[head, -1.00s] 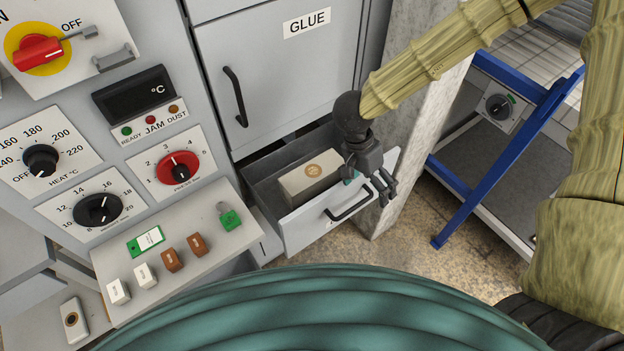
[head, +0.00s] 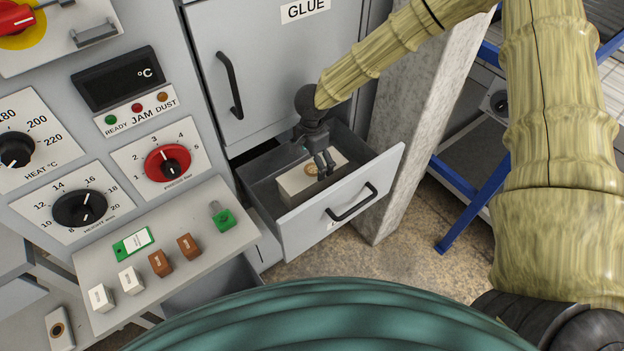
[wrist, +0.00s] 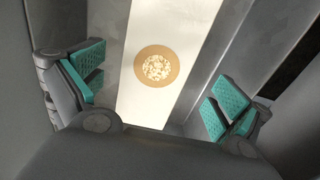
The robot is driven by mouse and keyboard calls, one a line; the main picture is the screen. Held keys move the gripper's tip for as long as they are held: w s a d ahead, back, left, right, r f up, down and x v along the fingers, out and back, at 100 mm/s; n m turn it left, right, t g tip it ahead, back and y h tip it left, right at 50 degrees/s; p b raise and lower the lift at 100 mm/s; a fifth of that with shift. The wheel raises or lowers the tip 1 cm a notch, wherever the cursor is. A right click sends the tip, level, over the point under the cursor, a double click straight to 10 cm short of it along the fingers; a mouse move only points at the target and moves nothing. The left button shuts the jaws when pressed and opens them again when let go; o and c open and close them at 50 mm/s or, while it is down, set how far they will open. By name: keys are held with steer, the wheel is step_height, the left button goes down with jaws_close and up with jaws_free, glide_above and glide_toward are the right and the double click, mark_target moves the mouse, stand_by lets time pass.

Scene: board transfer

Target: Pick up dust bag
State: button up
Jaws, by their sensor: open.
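The dust bag (head: 293,184) is a pale box-shaped bag with a tan round collar. It lies in the open drawer (head: 296,226). My gripper (head: 324,168) hangs over the bag, pointing down, and covers part of its top in the head view. In the wrist view my gripper (wrist: 160,84) is open, with teal pads on either side of the bag (wrist: 165,25). Its collar shows between the fingers. Nothing is held. I cannot tell how far the fingertips are above the bag.
The drawer's front with its black handle (head: 352,202) and its side walls surround the bag closely. A grey cabinet door labelled GLUE (head: 270,70) is above the drawer. A concrete post (head: 415,120) stands to the right. A control shelf (head: 205,240) juts out at left.

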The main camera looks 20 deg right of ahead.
steer(key=shift+s+d+f+p, duration=0.1)
steer(key=shift+f+p, duration=0.2)
steer(key=shift+f, duration=1.7)
steer(key=shift+s+f+p, duration=0.1)
steer(key=shift+f+p, duration=0.15)
steer(key=shift+f, duration=1.7)
steer(key=c, duration=1.4)
